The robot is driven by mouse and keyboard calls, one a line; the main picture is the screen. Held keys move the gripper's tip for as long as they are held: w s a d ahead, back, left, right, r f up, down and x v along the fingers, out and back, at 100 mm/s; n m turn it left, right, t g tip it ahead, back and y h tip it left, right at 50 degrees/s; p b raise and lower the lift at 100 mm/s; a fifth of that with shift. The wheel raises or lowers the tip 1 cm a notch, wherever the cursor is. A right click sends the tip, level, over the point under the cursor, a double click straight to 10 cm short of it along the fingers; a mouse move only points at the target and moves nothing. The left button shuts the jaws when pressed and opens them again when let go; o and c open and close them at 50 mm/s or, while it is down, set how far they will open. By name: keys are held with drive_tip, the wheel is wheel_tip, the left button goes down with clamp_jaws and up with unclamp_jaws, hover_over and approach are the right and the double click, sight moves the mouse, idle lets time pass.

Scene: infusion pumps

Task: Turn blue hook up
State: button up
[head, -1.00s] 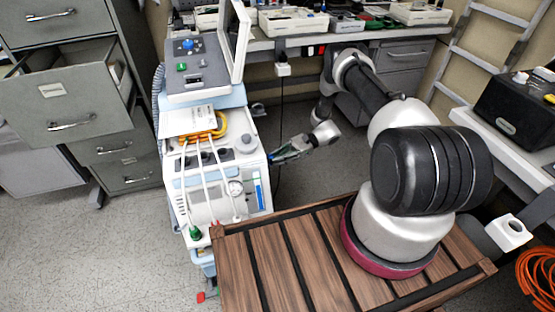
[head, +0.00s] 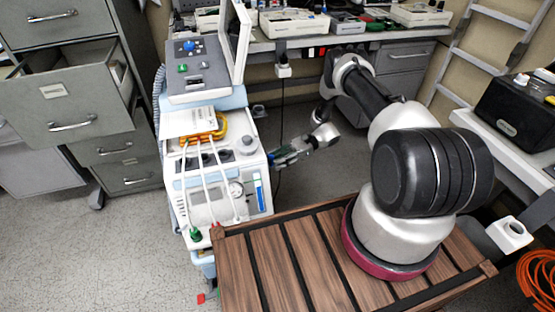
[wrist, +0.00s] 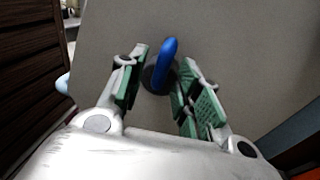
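The blue hook (wrist: 165,64) shows in the wrist view as a narrow blue piece on a dark round base, mounted on a plain grey panel (wrist: 235,40). My gripper (wrist: 160,72) is open, with its green-padded fingers on either side of the hook. The left finger is close to the hook's base; I cannot tell whether either finger touches it. In the head view my gripper (head: 275,158) is at the right side of the white medical machine (head: 205,195).
A wooden-slatted platform (head: 275,262) lies in front, under my arm's base. Grey filing cabinets (head: 65,100) with a drawer pulled out stand at left. A workbench (head: 300,40) with equipment runs along the back. A black cable hangs behind my gripper. Open floor lies at left.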

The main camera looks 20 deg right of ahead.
drive_tip(key=v, duration=1.2)
idle(0.4)
